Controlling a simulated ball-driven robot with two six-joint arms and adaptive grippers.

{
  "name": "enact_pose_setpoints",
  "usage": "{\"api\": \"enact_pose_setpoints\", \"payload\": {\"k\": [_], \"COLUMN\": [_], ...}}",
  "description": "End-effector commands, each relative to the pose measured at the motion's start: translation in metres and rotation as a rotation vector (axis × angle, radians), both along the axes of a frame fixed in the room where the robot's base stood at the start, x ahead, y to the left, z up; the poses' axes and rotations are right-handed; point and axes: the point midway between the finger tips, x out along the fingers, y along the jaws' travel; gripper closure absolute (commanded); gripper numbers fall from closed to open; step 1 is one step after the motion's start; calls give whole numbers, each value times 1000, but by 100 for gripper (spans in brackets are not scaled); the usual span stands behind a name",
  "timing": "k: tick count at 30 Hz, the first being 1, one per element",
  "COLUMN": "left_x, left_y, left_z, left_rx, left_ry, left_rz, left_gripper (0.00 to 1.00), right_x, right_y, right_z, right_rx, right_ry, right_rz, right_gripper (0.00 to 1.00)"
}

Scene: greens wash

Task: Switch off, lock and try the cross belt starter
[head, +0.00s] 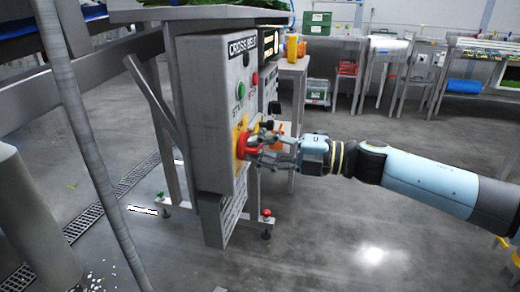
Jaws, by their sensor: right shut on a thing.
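The cross belt starter (212,120) is a grey box labelled "CROSS BELT" on a steel frame, seen at an angle in the head view. Its front has a green button (240,88), a red button (255,79) and a red rotary handle (242,146) on a yellow plate. My right gripper (256,146) comes in from the right and is shut on the red handle at the lower front. The fingers partly cover the handle, and its exact angle is hard to tell. My left gripper is not in view. I cannot make out a padlock.
A second control box (269,85) stands just behind the starter. A small table (294,66) holds yellow containers (292,48). Steel benches (385,50) stand at the back. A grey post (85,130) crosses the left side.

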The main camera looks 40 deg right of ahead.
Motion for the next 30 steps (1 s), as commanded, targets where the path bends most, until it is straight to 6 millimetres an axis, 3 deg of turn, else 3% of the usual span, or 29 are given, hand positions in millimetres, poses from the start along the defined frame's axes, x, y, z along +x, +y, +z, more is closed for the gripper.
{"api": "enact_pose_setpoints", "payload": {"k": [14,15,20,30], "left_x": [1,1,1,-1], "left_y": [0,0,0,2], "left_z": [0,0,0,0], "left_rx": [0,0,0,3], "left_ry": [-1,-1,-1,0], "left_rz": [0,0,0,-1], "left_gripper": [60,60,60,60], "right_x": [-1,-1,-1,-4], "right_y": [0,0,0,-3], "right_z": [-2,-2,-2,-1], "right_rx": [-14,-14,-13,-14], "right_ry": [-7,-7,-7,-7], "right_rz": [0,0,0,1], "right_gripper": [100,86,65,65]}}
